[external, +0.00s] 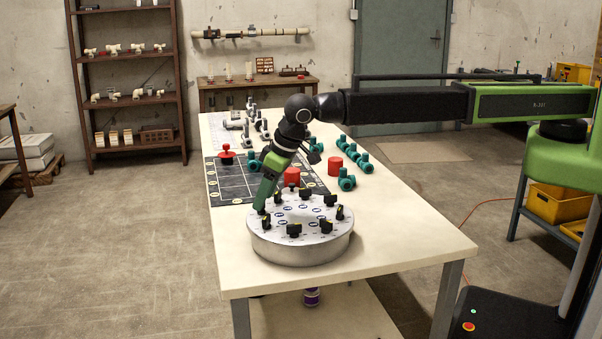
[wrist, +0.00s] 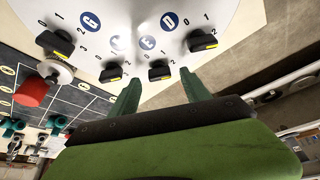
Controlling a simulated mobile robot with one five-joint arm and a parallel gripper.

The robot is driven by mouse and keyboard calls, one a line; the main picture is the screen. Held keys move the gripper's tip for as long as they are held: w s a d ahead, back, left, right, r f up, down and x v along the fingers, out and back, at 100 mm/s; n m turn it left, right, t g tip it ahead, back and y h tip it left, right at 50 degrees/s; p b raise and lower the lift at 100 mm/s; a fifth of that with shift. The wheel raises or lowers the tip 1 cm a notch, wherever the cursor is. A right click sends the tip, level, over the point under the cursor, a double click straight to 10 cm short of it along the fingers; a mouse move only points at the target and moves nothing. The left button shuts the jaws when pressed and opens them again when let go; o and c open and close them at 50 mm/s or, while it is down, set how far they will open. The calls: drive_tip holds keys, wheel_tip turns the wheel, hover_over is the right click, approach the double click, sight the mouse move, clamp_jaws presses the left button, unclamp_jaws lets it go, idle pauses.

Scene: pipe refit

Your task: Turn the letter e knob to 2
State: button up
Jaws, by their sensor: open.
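The round grey-white dial plate (external: 300,254) stands on the near end of the table and carries a ring of black knobs with yellow marks. In the wrist view, the letter e knob (wrist: 160,70) sits near the plate's rim, outward of a blue lettered disc (wrist: 147,42) that is partly washed out by glare. My gripper (wrist: 160,78) is open, with one green finger on each side of this knob; whether they touch it I cannot tell. The knob's exact reading is too small to tell. In the external view my gripper (external: 262,209) reaches down to the plate's left edge and hides this knob.
Neighbouring knobs stand close on both sides, one to the left (wrist: 111,73) and one to the right (wrist: 202,41). Behind the plate are red cylinders (external: 335,167), teal pipe fittings (external: 347,180) and a dark grid mat (external: 230,190). The table's right front (external: 410,240) is clear.

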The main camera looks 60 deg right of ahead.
drive_tip(key=p+v, duration=1.3)
drive_tip(key=v, duration=0.2)
drive_tip(key=shift+s+r, duration=0.2)
drive_tip(key=shift+r, duration=0.15)
drive_tip(key=shift+d, duration=0.1)
